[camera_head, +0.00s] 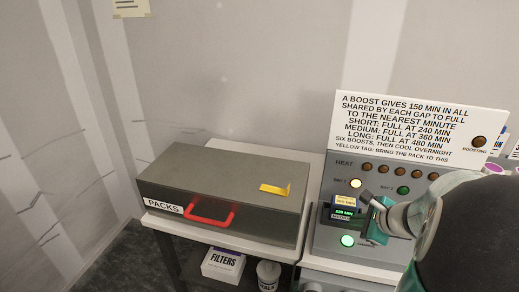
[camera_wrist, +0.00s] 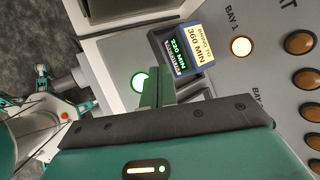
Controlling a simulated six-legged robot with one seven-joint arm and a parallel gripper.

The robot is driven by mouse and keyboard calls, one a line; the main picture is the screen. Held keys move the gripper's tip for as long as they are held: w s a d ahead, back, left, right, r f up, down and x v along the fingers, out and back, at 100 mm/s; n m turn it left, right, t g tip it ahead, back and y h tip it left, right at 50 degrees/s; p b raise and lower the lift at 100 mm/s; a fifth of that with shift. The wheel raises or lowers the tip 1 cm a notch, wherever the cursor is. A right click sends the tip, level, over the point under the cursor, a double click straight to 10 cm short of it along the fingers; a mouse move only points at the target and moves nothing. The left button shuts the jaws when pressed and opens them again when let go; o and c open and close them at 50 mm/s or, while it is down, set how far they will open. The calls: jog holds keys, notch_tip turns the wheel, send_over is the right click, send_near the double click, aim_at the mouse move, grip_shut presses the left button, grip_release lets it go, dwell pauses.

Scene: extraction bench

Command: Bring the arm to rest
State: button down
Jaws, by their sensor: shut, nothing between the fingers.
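My gripper (camera_head: 378,222) is in front of the bench console, close to the right of a small pack in the head view. In the wrist view its green fingers (camera_wrist: 158,88) are together with nothing between them. The pack (camera_head: 343,207) sits in the console below the bay 1 lamp. It also shows in the wrist view (camera_wrist: 179,54), with a green 220 MIN readout and a yellow tag reading 360 MIN. The fingertips are near the pack; I cannot tell whether they touch it.
The console (camera_head: 330,240) has a lit bay 1 lamp (camera_head: 355,183), a lit green button (camera_head: 347,240) and a rule sign (camera_head: 420,125). To the left, a grey PACKS case (camera_head: 225,185) with a red handle (camera_head: 211,218) is shut. A FILTERS box (camera_head: 224,264) stands below.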

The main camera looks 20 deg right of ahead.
jog(key=s+a+r+n+g+y, duration=0.1)
jog(key=a+r+n+g, duration=0.15)
jog(key=a+n, duration=0.5)
jog(key=a+r+n+g+y, duration=0.1)
jog(key=a+r+n, duration=0.35)
jog(key=a, duration=0.65)
jog(key=s+a+r+n+h, duration=0.3)
jog(key=s+a+n, duration=0.5)
jog(key=n, duration=0.5)
jog(key=shift+s+a+r+n, duration=0.25)
jog(key=shift+a+r+n, duration=0.05)
jog(key=shift+a, duration=0.05)
